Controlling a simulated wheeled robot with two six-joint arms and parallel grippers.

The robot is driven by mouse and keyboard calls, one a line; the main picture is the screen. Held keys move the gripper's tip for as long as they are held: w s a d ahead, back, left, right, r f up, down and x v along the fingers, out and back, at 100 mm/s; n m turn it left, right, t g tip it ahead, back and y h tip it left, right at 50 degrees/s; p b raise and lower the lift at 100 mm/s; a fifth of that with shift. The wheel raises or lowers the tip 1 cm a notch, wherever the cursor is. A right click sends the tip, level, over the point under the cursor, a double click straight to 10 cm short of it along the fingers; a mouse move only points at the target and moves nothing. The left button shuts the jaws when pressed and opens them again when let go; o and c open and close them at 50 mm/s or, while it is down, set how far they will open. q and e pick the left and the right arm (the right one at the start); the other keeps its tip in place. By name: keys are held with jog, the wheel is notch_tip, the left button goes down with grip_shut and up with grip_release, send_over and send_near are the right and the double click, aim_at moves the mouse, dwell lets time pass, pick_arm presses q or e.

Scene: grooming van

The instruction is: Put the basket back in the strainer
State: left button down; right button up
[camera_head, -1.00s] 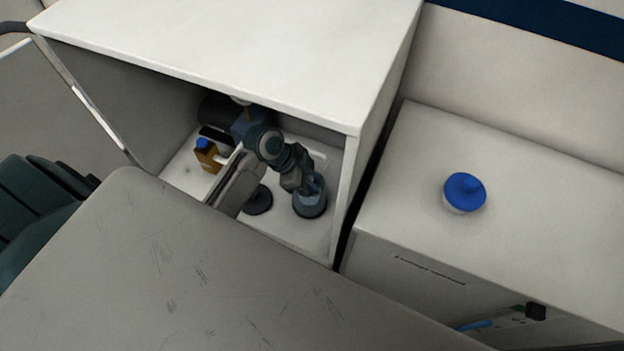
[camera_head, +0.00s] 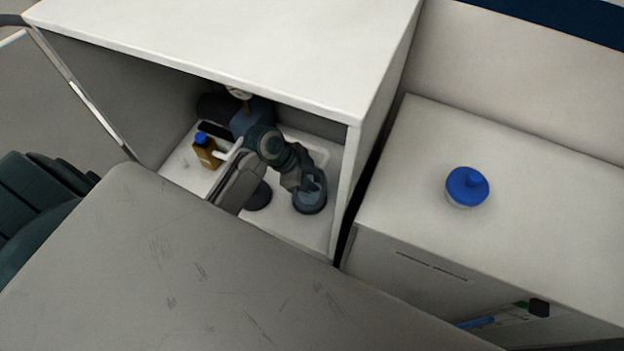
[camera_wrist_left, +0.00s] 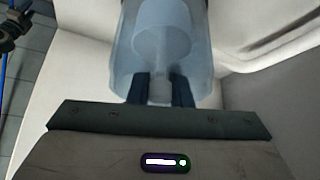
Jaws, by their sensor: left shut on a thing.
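The strainer (camera_head: 311,205) is a translucent blue-grey cup standing inside the open cabinet, near its right wall. It also shows in the left wrist view (camera_wrist_left: 192,72), large and just ahead of the fingers. My left gripper (camera_head: 306,181) reaches into the cabinet from the left and is at the top of the strainer. In the left wrist view its dark fingers (camera_wrist_left: 160,90) are shut on the narrow pale stem of the basket (camera_wrist_left: 161,35). The basket's wider pale body shows within the strainer's outline; I cannot tell how deep it sits. My right gripper is not in view.
The cabinet's roof (camera_head: 230,40) and right wall (camera_head: 352,185) are close to my arm.

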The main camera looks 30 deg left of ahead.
pick_arm(q)
jog(key=shift+f, duration=0.6)
jog(key=c, duration=1.2)
grip_release()
jog(key=shift+c, duration=0.2)
jog(key=shift+a+r+b, duration=0.25)
jog(key=shift+r+b, duration=0.1)
jog(key=b+v, duration=0.1)
jog(key=v, duration=0.7)
jog(key=shift+s+a+r, duration=0.1)
jog(key=shift+s+a, duration=0.05)
jog(key=shift+a, duration=0.05)
jog(key=shift+b+v, duration=0.3)
jog(key=shift+v, duration=0.5)
jog(key=shift+d+r, duration=0.1)
jog(key=shift+d, duration=0.05)
